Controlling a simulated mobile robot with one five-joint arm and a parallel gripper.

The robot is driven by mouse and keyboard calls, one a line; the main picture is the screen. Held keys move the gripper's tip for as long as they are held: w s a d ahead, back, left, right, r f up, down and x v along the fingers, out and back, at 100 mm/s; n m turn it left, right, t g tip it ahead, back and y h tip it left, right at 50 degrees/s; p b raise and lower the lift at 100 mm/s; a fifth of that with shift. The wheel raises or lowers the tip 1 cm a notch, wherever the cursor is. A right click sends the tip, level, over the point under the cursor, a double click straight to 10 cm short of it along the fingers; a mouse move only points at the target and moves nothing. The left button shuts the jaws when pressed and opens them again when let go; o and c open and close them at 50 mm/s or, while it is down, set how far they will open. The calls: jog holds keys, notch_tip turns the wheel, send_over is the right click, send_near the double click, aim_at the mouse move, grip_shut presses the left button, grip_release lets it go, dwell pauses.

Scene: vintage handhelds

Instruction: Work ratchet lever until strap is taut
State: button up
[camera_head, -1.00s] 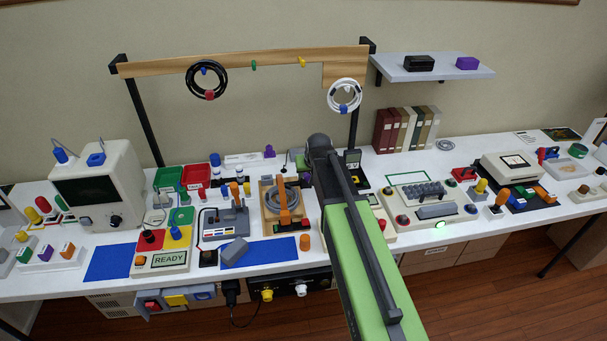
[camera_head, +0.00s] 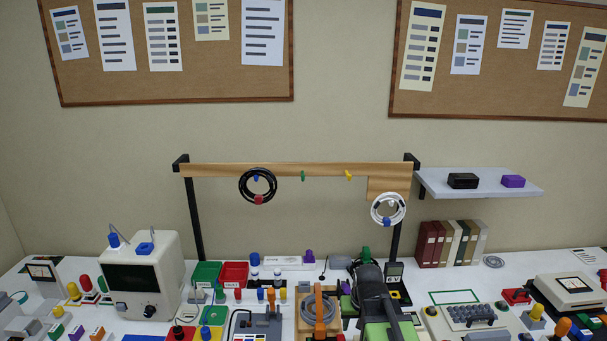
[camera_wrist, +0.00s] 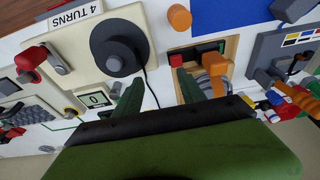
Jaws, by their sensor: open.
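The ratchet's orange lever (camera_head: 319,316) stands upright on a wooden base (camera_head: 303,328) at the front middle of the bench in the head view. A grey strap or cord (camera_head: 308,300) loops around it; I cannot tell how tight it is. In the wrist view the orange lever (camera_wrist: 214,66) is on the wood-framed unit, right of my gripper (camera_wrist: 160,76). The gripper's two dark green fingers are apart with nothing held between them. The right finger overlaps the wooden unit's near edge. In the head view my dark wrist hides the fingertips.
A cream box with a round black crank knob (camera_wrist: 118,54), labelled 4 TURNS, lies left of my fingers. A short orange peg (camera_wrist: 179,17) and a blue mat (camera_wrist: 225,14) are beyond. A grey device with orange handle (camera_wrist: 290,85) is to the right. The bench is crowded.

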jog(key=s+g, duration=0.3)
jog(key=s, duration=0.6)
jog(key=shift+f, duration=0.4)
jog(key=shift+c, duration=0.5)
jog(key=shift+w, duration=0.2)
jog(key=w+r+t, duration=0.2)
jog(key=w, duration=0.5)
jog(key=w+r+t+p, duration=0.1)
jog(key=w+t, duration=0.1)
jog(key=w, duration=0.4)
jog(key=w+r+t, duration=0.2)
jog(key=w, duration=0.5)
jog(key=shift+w+d+r+t+p, duration=0.1)
jog(key=shift+w+r+t+p, duration=0.2)
jog(key=shift+w+p, duration=0.1)
